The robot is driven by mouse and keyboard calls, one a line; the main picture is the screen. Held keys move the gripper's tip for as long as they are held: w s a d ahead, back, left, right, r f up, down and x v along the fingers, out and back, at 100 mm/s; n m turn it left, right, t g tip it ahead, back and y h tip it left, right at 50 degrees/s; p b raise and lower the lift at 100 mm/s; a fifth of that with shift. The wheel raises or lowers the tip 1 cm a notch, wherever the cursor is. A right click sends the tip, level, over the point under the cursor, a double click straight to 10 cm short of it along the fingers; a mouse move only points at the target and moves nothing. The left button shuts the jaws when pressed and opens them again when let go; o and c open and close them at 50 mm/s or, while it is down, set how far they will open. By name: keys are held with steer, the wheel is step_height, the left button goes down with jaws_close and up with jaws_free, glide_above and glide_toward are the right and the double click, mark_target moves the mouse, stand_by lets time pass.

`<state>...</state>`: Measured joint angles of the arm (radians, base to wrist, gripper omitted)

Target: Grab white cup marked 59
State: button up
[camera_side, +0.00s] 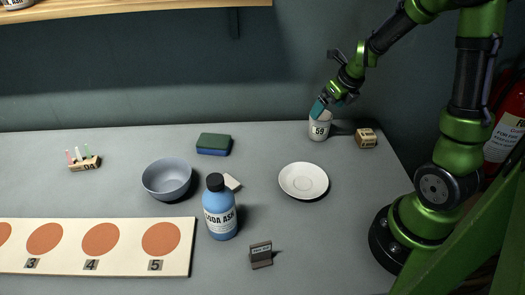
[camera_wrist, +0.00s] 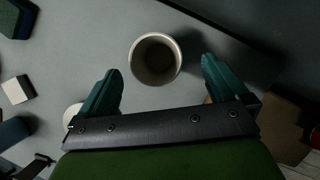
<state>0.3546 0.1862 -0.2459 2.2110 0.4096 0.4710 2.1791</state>
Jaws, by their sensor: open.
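The white cup marked 59 (camera_side: 319,128) stands upright at the back right of the table, near the wall. In the wrist view the cup (camera_wrist: 156,59) is seen from above with its round mouth showing; it looks empty. My gripper (camera_side: 328,106) is right above the cup in the side view. In the wrist view my gripper (camera_wrist: 160,80) is open, with one teal finger on each side of the cup's near edge. The cup appears between and slightly beyond the fingertips. I cannot tell how far the fingertips are above the rim.
A small wooden block (camera_side: 366,138) stands just right of the cup. A white saucer (camera_side: 303,181), a green and blue sponge (camera_side: 213,144), a grey bowl (camera_side: 167,179) and a blue soda ash bottle (camera_side: 219,212) stand farther off. The wall is close behind the cup.

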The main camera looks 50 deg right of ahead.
mark_target(321, 117)
steer(key=shift+a+x, duration=0.1)
steer(key=shift+x, duration=1.3)
steer(key=shift+a+x, duration=0.15)
steer(key=shift+x, duration=1.3)
steer(key=shift+s, duration=0.1)
steer(key=c, duration=1.1)
